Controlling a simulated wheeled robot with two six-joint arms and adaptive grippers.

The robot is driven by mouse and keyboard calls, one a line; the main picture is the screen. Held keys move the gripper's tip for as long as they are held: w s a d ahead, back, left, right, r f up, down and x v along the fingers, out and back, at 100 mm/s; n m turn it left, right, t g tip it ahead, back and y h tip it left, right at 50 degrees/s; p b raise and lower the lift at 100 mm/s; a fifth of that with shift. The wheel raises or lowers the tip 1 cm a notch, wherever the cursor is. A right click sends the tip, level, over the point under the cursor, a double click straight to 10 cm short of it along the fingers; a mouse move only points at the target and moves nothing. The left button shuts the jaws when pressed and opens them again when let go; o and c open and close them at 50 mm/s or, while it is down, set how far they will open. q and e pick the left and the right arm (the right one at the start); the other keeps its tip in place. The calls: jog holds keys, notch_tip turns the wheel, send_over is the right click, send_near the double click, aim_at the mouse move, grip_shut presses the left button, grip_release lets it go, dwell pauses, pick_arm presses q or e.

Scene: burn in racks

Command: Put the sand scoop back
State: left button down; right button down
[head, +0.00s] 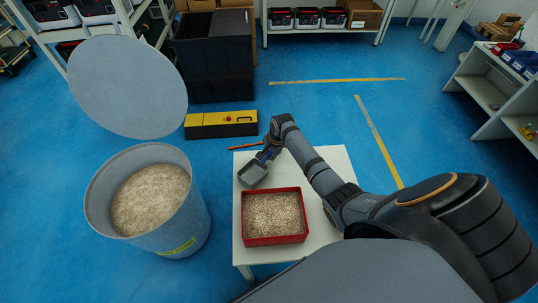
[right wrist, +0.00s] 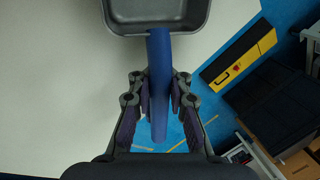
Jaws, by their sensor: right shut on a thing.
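The sand scoop has a grey pan (head: 252,174) and a blue handle; the handle (right wrist: 159,100) shows in the right wrist view, with the pan (right wrist: 156,12) at the top edge. My right gripper (head: 268,153) is shut on the blue handle, and its fingers (right wrist: 159,92) lie on both sides of it. The scoop is over the far left part of the white table (head: 328,168), behind the red tray (head: 273,240) of pale grains. A grey drum (head: 195,215) full of pale sand stands left of the table. My left gripper is not in view.
The drum's round lid (head: 127,85) is raised behind its opening. A thin orange-red rod (head: 245,146) shows by the table's far left edge. A yellow and black case (head: 221,124) lies on the floor beyond. Shelves (head: 490,85) stand at right.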

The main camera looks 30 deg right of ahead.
jog(key=c, duration=1.3)
grip_release()
jog(key=shift+f, duration=0.15)
jog(key=shift+o, duration=0.2)
jog(key=shift+r, duration=0.45)
jog(key=p+v, duration=0.2)
jog(key=v, duration=0.9)
jog(key=shift+r, duration=0.25)
jog(key=shift+s, duration=0.1)
